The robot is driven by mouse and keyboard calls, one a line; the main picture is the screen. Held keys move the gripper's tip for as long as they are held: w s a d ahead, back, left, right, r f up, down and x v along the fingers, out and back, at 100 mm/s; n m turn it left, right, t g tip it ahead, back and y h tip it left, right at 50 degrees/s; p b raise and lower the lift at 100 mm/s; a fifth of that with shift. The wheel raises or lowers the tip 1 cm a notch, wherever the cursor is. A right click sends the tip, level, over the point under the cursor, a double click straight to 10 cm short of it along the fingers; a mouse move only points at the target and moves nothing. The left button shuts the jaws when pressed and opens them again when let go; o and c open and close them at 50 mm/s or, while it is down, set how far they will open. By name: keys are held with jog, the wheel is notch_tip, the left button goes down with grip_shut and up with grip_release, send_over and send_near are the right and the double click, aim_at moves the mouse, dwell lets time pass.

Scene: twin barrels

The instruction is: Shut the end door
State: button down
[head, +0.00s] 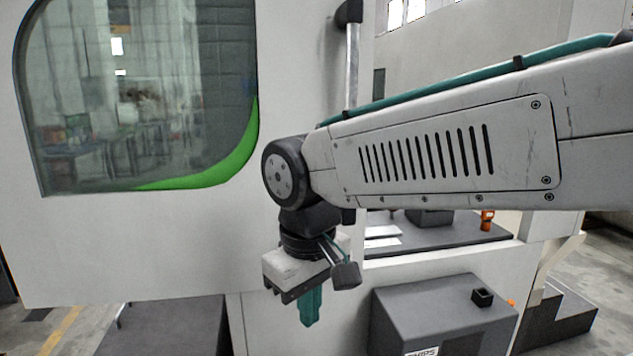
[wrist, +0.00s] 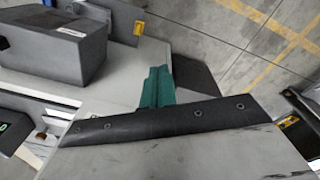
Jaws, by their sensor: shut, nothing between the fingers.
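A large white door panel (head: 150,245) with a dark, green-trimmed window (head: 130,90) fills the left of the head view. I take it for the end door. A vertical metal handle (head: 352,70) with black mounts stands at its right side, partly hidden by my arm. An opening shows beyond the panel's right edge, below my arm. How far the door stands open is unclear. My gripper (head: 310,308) points down in front of the panel's lower right, its teal fingers shut and empty. They also show in the wrist view (wrist: 157,88). I cannot tell whether they touch the panel.
A grey chip box (head: 440,312) stands low to the right of my gripper; it also shows in the wrist view (wrist: 55,45). A dark ledge (head: 460,232) with papers and an orange item (head: 487,220) lies behind my arm. Floor with yellow lines (wrist: 255,45) is clear.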

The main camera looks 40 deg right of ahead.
jog(key=w+d+r+m+h, duration=0.3)
jog(key=w+d+r+m, duration=0.2)
jog(key=w+r, duration=0.4)
jog(key=w+d+r+m+h, duration=0.4)
jog(key=w+d+r, duration=0.1)
jog(key=w+r, duration=0.35)
jog(key=s+d+f+g, duration=0.1)
jog(key=s+d+f, duration=0.1)
jog(key=d+f, duration=0.6)
jog(key=shift+s+d+f+m, duration=0.15)
jog(key=shift+d+f+m, duration=0.15)
jog(key=shift+m, duration=0.1)
